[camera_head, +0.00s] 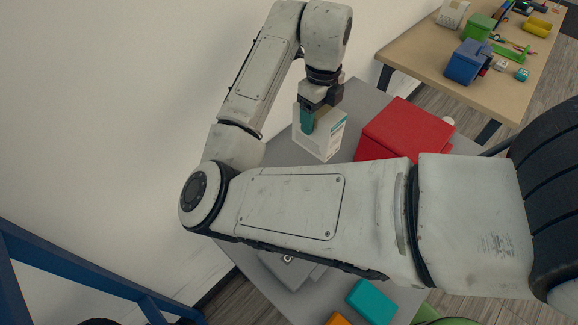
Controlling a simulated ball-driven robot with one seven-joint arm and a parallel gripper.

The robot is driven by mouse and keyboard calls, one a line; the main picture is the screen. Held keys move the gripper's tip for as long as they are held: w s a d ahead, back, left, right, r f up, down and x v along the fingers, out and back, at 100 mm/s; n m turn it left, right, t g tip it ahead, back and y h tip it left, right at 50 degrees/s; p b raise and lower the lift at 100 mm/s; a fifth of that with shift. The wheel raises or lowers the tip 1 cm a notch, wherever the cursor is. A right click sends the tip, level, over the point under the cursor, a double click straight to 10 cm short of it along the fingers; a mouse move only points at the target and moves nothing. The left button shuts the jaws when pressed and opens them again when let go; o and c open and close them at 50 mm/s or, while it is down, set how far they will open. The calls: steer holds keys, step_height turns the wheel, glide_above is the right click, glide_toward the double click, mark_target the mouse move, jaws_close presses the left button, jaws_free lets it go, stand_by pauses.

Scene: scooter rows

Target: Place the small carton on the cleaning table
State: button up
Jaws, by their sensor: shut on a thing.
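The small carton (323,141) is white with teal and dark print on its right side. My gripper (319,112) points down from above and is shut on the carton's top. The jaws cover part of its upper edge. The carton is upright over the far end of a grey table (367,98), close to the white wall. I cannot tell whether its base touches the tabletop. This grey table appears to be the cleaning table. My arm hides much of its middle.
A red box (401,131) stands right of the carton. A teal box (371,301) and an orange item (337,319) lie at the table's near end. A wooden table (424,62) with a blue bin (467,62) stands behind. A blue frame (77,262) is at lower left.

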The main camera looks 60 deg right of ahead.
mark_target(298, 133)
steer(key=a, duration=0.1)
steer(key=w+a+f, duration=0.1)
steer(key=a, duration=0.1)
steer(key=w+a+f+p, duration=0.1)
steer(key=a, duration=0.1)
steer(key=shift+w+f, duration=0.1)
steer(key=shift+w, duration=0.1)
steer(key=w+a+f+p, duration=0.2)
steer(key=a+f, duration=0.3)
steer(key=f, duration=0.4)
steer(key=shift+w+f, duration=0.2)
steer(key=shift+f, duration=0.05)
steer(key=shift+f, duration=0.15)
steer(key=o, duration=1.2)
step_height(298, 133, up, 12)
steer(key=b, duration=0.2)
